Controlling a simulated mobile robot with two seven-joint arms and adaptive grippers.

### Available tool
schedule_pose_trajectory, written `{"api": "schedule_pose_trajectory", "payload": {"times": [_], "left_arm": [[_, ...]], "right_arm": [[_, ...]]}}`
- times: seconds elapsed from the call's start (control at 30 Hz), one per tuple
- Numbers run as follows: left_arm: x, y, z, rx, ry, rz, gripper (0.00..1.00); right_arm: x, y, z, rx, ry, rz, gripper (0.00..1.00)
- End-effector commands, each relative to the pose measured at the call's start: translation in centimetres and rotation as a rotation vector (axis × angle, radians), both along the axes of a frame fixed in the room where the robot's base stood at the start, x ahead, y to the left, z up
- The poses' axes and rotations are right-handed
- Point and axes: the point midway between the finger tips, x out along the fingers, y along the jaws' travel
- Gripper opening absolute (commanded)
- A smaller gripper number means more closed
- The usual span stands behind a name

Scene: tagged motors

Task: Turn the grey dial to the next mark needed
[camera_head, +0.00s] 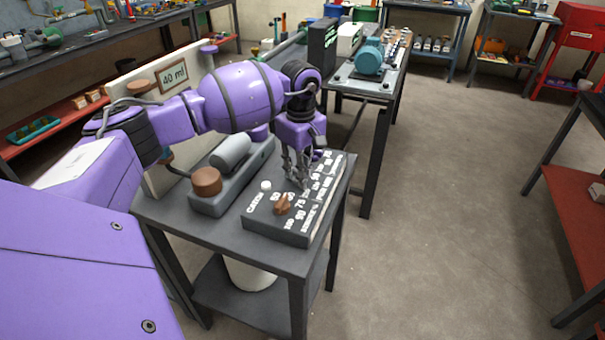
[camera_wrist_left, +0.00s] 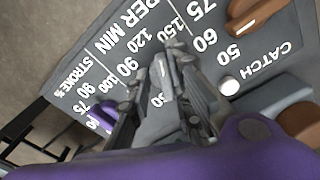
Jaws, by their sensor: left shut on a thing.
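The dark control panel (camera_head: 268,220) lies on the bench, its top printed with white numbers and words. My left gripper (camera_head: 300,178) points down onto its middle. In the left wrist view the left gripper (camera_wrist_left: 160,85) is shut on the grey dial (camera_wrist_left: 164,77), whose body is mostly hidden by the fingers, so its setting is unclear. Marks 90, 120 and 150 and the words PER MIN show beside it. A brown dial (camera_head: 283,204) stands nearer, with a white knob (camera_head: 265,186) by CATCH. My right gripper is not in view.
A board behind carries a card reading 40 ml (camera_head: 174,77). A grey device with a brown knob (camera_head: 206,181) lies left of the panel. A purple knob (camera_wrist_left: 104,114) is close to the fingers. A bench with a teal motor (camera_head: 369,56) stands behind; open floor lies right.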

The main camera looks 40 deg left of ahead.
Motion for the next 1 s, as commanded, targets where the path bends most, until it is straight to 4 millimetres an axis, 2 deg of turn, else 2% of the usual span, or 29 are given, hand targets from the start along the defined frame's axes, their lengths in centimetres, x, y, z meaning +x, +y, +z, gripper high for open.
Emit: {"api": "schedule_pose_trajectory", "payload": {"times": [0.4,1.0], "left_arm": [[0.0,-0.1,-0.1,0.001,0.000,-0.263,0.00],[0.0,-0.2,0.1,0.001,-0.001,-0.334,0.00]], "right_arm": [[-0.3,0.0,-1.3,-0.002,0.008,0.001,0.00],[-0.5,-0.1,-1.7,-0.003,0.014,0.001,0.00]]}}
